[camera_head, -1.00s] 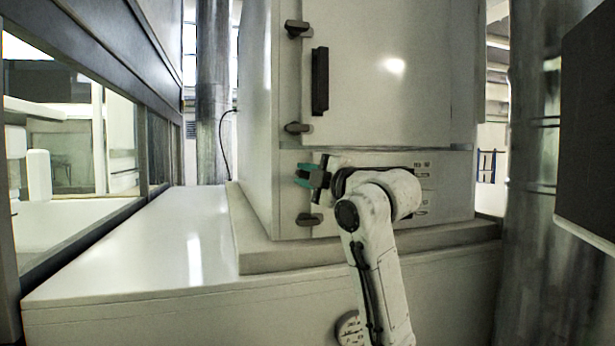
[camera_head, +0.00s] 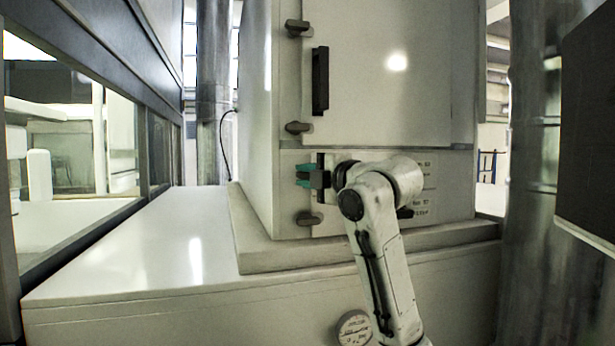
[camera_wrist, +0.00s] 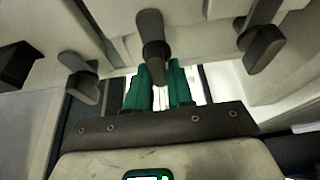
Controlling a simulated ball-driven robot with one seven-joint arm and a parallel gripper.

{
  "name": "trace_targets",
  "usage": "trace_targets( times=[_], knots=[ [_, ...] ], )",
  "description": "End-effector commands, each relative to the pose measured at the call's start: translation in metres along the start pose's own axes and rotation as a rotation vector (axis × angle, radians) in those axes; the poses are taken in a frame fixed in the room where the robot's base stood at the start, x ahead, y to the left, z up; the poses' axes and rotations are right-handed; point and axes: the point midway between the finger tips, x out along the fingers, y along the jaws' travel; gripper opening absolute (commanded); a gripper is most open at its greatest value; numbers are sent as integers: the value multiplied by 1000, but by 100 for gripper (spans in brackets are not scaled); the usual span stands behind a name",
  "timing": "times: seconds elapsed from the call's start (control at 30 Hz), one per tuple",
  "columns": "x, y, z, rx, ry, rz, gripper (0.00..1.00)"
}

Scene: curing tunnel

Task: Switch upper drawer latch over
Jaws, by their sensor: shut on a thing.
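The upper drawer latch is a dark lever (camera_wrist: 152,32) in the middle of the wrist view, its lower end at the teal fingertips. My gripper (camera_wrist: 153,82) is shut on that end. In the head view my gripper (camera_head: 302,175) lies level at the cabinet's left edge, between two other latches, and hides the upper drawer latch. The latch below it (camera_head: 309,218) and the one above it (camera_head: 298,127) show clear of my fingers. In the wrist view, similar latches stand at left (camera_wrist: 80,76) and right (camera_wrist: 262,46).
The white cabinet (camera_head: 385,70) has a large door with a black handle (camera_head: 320,80) and a top latch (camera_head: 297,28). A white counter (camera_head: 150,250) lies left of it, clear. A metal column (camera_head: 530,150) and dark panel (camera_head: 590,130) stand at right.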

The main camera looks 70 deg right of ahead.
Motion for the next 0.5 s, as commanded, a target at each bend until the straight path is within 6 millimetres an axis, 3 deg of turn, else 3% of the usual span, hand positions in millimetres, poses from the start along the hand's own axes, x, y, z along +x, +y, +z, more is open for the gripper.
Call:
trace_targets(
  times=[0.23,0.5],
  knots=[
    [0,-1,0,1,1,-2,42],
    [-1,0,0,1,1,0,43]
  ],
)
